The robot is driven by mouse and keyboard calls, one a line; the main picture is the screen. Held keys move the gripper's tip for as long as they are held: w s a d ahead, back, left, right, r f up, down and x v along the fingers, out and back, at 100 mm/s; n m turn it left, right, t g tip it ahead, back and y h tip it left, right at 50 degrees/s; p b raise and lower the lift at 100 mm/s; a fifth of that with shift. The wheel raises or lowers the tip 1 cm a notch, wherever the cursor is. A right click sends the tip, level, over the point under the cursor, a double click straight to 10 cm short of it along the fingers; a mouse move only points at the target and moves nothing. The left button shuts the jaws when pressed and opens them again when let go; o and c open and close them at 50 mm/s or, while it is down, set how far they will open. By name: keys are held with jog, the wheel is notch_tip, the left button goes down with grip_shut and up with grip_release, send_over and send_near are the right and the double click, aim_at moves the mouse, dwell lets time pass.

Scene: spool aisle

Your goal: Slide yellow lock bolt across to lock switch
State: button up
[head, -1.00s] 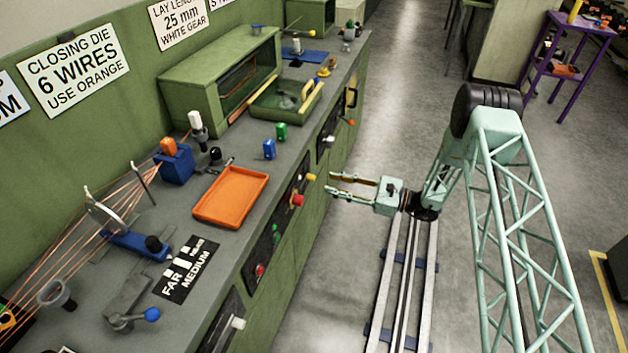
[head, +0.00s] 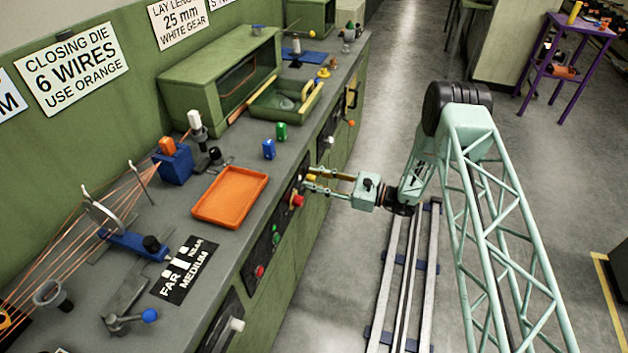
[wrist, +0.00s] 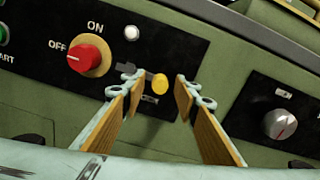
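The yellow lock bolt (wrist: 160,83) shows its round yellow end in the wrist view, on the black switch panel. A dark grey bar lies to its left, towards the red switch. The red rotary switch (wrist: 86,57) has a tan ring and sits between the OFF and ON labels. Its pointer is towards OFF. The red switch also shows in the head view (head: 298,201). My gripper (head: 309,180) is open at the cabinet front. In the wrist view its fingers (wrist: 161,86) stand on either side of the yellow end, with gaps visible. I cannot tell their exact depth.
A white round button (wrist: 131,33) is above the bolt. A grey knob (wrist: 280,123) is on a separate panel to the right. The worktop above holds an orange tray (head: 230,197) and blue and green blocks. The floor beside the rail is clear.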

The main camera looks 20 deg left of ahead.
aim_at(302, 183)
jog(key=shift+c, duration=0.3)
grip_shut()
jog(key=shift+s, duration=1.7)
jog(key=shift+f, duration=0.1)
jog(key=shift+o, duration=0.3)
grip_release()
jog(key=shift+s, duration=0.1)
jog(key=shift+d, duration=0.2)
jog(key=shift+d, duration=0.2)
jog(key=d, duration=1.1)
jog(key=shift+d, duration=0.15)
